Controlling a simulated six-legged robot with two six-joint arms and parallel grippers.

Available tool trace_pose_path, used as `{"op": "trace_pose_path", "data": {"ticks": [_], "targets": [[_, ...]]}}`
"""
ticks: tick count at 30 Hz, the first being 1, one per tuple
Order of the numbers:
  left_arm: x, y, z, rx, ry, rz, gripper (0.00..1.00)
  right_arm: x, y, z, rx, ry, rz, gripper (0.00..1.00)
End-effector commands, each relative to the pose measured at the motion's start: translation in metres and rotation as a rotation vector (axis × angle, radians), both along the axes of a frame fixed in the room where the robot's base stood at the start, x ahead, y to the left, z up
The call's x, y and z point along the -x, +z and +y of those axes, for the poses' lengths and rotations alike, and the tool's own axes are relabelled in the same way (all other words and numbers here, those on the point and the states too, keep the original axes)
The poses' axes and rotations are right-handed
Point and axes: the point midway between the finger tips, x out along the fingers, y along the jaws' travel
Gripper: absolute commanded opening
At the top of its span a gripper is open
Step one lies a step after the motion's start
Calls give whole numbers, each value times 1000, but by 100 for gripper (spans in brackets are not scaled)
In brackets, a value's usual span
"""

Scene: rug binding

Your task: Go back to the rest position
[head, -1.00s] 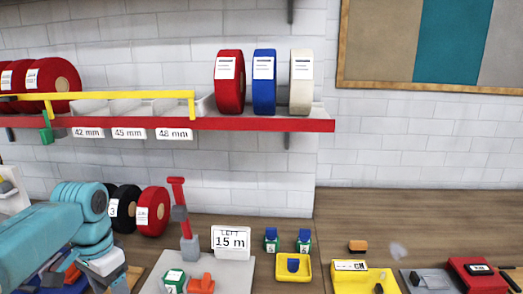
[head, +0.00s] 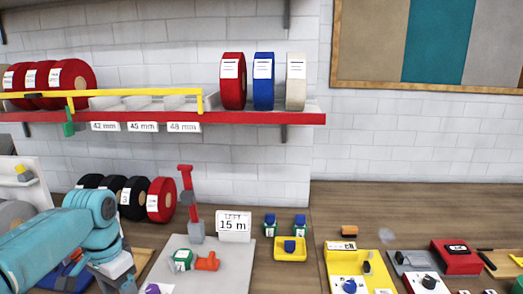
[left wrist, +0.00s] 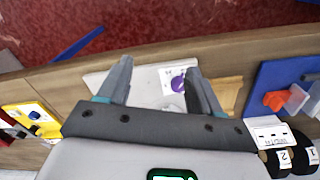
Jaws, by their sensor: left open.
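My left arm enters the head view from the left, and my left gripper (head: 122,284) is low over the counter, partly cut off by the bottom edge. In the left wrist view my left gripper (left wrist: 160,78) is open, its two grey fingers apart with nothing between them. Beyond the fingers lies a pale grey board (left wrist: 140,88) with a white label bearing a purple disc (left wrist: 179,84). My right gripper does not show in either view.
The grey board (head: 225,262) carries an orange piece (head: 207,262) and a red-handled post (head: 187,190). Tape rolls (head: 161,200) stand behind my arm. A red-edged shelf (head: 250,119) spans above. A yellow tray (head: 290,254) and yellow device (head: 352,263) sit right. Bare counter (head: 400,205) lies behind.

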Motion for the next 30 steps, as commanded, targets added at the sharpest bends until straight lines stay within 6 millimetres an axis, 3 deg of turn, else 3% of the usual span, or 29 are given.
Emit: {"op": "trace_pose_path", "data": {"ticks": [8,14,17,21,22,24,27,30], "targets": [[-13,-86,-34,69,17,0,65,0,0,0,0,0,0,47],[-1,-168,-69,146,64,6,65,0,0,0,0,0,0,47],[22,-226,-97,207,122,20,65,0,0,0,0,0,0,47],[89,-310,-140,297,278,50,65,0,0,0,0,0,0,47],[106,-323,-147,310,317,55,65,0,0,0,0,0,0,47],[142,-345,-160,331,404,65,65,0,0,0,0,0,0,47],[186,-361,-170,339,505,74,65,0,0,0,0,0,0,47],[213,-367,-174,337,569,77,65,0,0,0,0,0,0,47]]}}
